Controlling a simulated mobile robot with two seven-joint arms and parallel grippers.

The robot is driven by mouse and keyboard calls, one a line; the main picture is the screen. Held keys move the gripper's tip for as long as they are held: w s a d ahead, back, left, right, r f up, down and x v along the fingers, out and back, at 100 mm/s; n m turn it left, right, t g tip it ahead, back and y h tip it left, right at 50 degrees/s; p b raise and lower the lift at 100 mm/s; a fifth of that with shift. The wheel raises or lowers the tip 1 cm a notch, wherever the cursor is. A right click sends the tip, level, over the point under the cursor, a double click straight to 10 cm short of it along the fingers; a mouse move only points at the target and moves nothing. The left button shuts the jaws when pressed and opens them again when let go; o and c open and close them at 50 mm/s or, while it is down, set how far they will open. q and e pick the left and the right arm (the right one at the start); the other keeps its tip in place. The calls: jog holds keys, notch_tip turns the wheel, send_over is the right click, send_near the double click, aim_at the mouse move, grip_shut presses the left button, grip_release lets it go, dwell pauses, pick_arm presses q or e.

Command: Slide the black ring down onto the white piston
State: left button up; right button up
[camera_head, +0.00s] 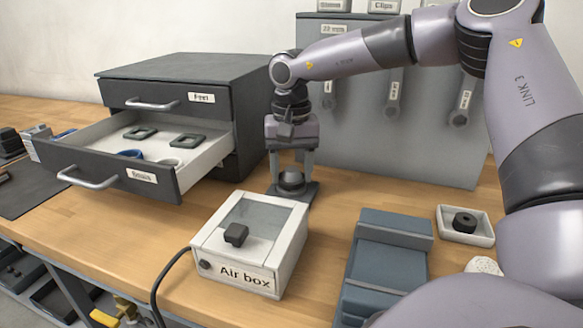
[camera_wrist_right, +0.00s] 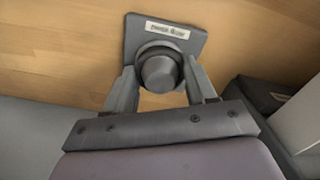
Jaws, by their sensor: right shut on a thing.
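My right gripper (camera_head: 291,178) points down behind the air box, its fingers on either side of a dark round piece on a small dark stand (camera_head: 307,190). In the right wrist view the gripper (camera_wrist_right: 162,85) is shut on a black ring (camera_wrist_right: 160,50), which sits around a round piston (camera_wrist_right: 160,72). The piston looks dark grey here, not white. The stand's plate (camera_wrist_right: 190,43) bears a label too small to read surely. The fingers hide the ring's sides, and I cannot tell how far down it sits. My left gripper is not in view.
The air box (camera_head: 285,255) with a black knob stands just in front of the stand. An open drawer (camera_head: 195,175) with several rings is at left. A grey panel (camera_head: 400,150) rises behind. A blue-grey block (camera_head: 385,260) and a white tray (camera_head: 452,232) with a black part are at right.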

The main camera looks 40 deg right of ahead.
jog(key=shift+f, duration=0.3)
jog(key=o, duration=1.3)
jog(key=shift+r, duration=0.1)
